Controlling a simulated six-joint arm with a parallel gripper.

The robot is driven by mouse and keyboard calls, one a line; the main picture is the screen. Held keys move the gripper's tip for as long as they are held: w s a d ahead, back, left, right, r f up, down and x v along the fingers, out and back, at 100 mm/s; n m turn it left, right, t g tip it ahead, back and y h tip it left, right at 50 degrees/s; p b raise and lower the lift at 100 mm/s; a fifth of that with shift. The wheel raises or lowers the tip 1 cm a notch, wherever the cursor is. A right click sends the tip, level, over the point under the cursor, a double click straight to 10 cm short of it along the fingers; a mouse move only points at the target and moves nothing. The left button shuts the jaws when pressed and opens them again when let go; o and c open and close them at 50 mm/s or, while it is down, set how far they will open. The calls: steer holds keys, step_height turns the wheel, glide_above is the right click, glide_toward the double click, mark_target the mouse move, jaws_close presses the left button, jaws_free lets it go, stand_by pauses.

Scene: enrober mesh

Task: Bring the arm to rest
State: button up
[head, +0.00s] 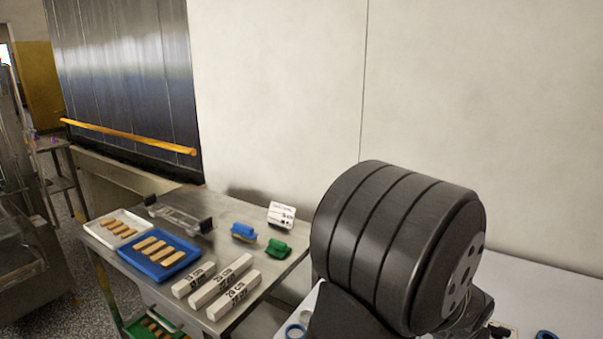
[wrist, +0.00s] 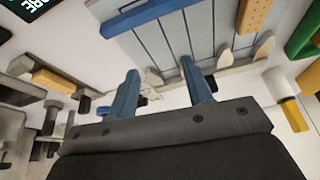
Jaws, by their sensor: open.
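My gripper (wrist: 157,70) shows in the wrist view as two blue fingers on a dark grey mount. The fingers are apart, with nothing held between them. Behind them is a grey slatted panel (wrist: 165,45); I cannot tell how far off it is. In the head view, a large black ribbed joint of my own arm fills the right foreground. My gripper is not visible there.
In the head view, a steel table (head: 215,238) bears a white tray (head: 93,229), a blue tray (head: 136,257), several white labelled bars (head: 222,282), a blue piece (head: 243,232), a green piece (head: 278,249) and a white card (head: 281,215). A wall stands behind.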

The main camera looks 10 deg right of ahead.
steer(key=shift+w+f, duration=0.1)
steer(key=shift+f, duration=0.8)
